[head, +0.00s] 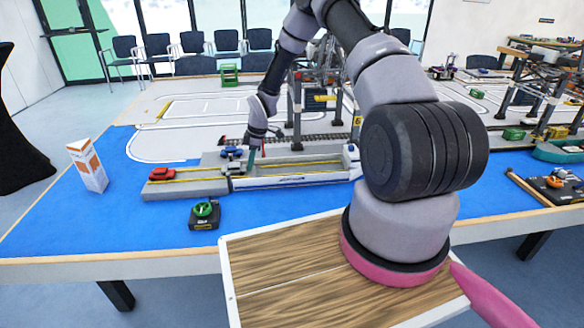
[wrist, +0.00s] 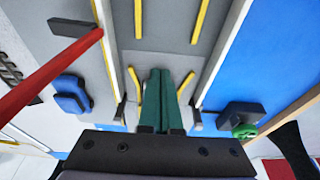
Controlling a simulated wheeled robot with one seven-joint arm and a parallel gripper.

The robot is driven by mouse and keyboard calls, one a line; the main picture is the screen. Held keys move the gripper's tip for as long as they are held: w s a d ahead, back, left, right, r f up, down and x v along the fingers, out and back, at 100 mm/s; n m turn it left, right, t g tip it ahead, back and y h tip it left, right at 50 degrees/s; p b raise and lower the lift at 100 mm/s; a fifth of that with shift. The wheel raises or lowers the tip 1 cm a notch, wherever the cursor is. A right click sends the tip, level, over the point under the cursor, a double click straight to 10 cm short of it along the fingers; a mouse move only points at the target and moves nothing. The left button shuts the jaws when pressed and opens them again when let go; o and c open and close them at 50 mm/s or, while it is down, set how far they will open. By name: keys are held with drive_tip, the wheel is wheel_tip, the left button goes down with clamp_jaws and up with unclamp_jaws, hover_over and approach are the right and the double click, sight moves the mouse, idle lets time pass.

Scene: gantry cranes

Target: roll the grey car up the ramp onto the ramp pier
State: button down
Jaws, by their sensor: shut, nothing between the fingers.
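My gripper (head: 251,166) reaches down over the left end of the white-sided deck (head: 300,172). Its green fingers (wrist: 160,105) are together and empty in the wrist view, above a grey surface with yellow lines. I cannot make out the grey car in either view. A low grey pier (head: 185,188) with yellow lines lies left of the deck and bears a red car (head: 162,173); I take it for the ramp pier. The join between pier and deck is partly hidden by small dark parts, and by my gripper in the wrist view.
A blue car (head: 232,152) stands behind the deck's left end, also in the wrist view (wrist: 70,95). A black device with a green knob (head: 204,214) sits in front on the blue mat. A white-orange box (head: 88,165) stands at left. A crane (head: 318,100) rises behind.

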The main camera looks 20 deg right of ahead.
sight(223, 168)
drive_tip(key=shift+w+a, duration=0.35)
drive_tip(key=shift+a, duration=1.5)
drive_tip(key=shift+w+a, duration=0.4)
drive_tip(key=shift+a, duration=1.45)
drive_tip(key=shift+w+a, duration=0.35)
drive_tip(key=shift+a, duration=1.5)
drive_tip(key=shift+d, duration=0.1)
drive_tip(key=shift+d, duration=0.1)
drive_tip(key=shift+s+d+r, duration=0.1)
drive_tip(key=shift+d+r, duration=0.15)
drive_tip(key=shift+d, duration=0.15)
wheel_tip(223, 168, up, 10)
